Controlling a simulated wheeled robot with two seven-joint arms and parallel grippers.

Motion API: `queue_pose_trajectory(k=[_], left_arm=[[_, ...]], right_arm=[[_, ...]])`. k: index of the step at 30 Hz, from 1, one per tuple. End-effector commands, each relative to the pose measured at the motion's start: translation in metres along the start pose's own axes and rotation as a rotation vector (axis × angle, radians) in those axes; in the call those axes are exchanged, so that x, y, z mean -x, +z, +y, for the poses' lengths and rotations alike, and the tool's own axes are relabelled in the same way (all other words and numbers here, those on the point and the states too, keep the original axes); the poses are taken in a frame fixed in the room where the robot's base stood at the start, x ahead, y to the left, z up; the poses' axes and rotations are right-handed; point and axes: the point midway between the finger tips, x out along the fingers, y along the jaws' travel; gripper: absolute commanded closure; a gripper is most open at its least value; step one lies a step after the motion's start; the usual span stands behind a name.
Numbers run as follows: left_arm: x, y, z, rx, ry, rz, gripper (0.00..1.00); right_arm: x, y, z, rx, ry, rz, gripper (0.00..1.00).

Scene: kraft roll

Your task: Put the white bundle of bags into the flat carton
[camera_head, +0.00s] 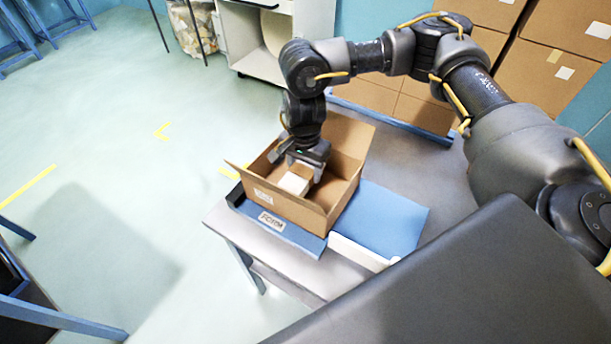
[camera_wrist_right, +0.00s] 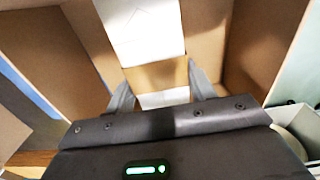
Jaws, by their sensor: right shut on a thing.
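Whether the bundle touches the carton floor I cannot tell. My left gripper is out of view.
The carton stands partly on a blue mat (camera_head: 395,217) on a grey table (camera_head: 225,222). A white tray-like thing (camera_head: 358,252) lies at the mat's near edge. Stacked brown cartons (camera_head: 550,75) stand behind my right arm. Open floor lies left of the table.

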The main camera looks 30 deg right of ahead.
Motion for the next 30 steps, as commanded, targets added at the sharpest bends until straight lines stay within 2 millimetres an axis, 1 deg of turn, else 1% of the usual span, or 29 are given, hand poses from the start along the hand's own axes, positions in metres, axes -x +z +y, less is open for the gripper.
queue_pose_trajectory(k=[3,7,9,16,20,21,25,26,30], left_arm=[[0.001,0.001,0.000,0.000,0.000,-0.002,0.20],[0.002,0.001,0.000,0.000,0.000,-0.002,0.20],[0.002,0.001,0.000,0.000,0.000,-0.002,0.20],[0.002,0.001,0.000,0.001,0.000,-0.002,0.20],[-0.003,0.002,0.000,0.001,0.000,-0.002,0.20],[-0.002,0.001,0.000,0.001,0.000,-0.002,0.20],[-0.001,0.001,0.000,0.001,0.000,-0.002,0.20],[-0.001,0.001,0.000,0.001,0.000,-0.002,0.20],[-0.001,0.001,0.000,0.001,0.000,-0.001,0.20]], right_arm=[[-0.020,0.001,0.002,-0.003,0.005,-0.003,0.76],[-0.034,0.001,0.001,-0.002,0.002,-0.002,0.76],[-0.037,0.000,0.001,-0.002,0.002,-0.001,0.76],[-0.037,0.000,0.001,-0.001,0.001,0.000,0.76],[-0.042,0.000,0.001,-0.001,0.002,0.000,0.76],[-0.041,0.000,0.001,-0.001,0.002,0.000,0.43],[-0.040,0.000,0.001,-0.001,0.002,0.000,0.26],[-0.040,0.000,0.001,-0.001,0.002,0.000,0.24],[-0.040,0.000,0.001,-0.001,0.002,0.000,0.24]])
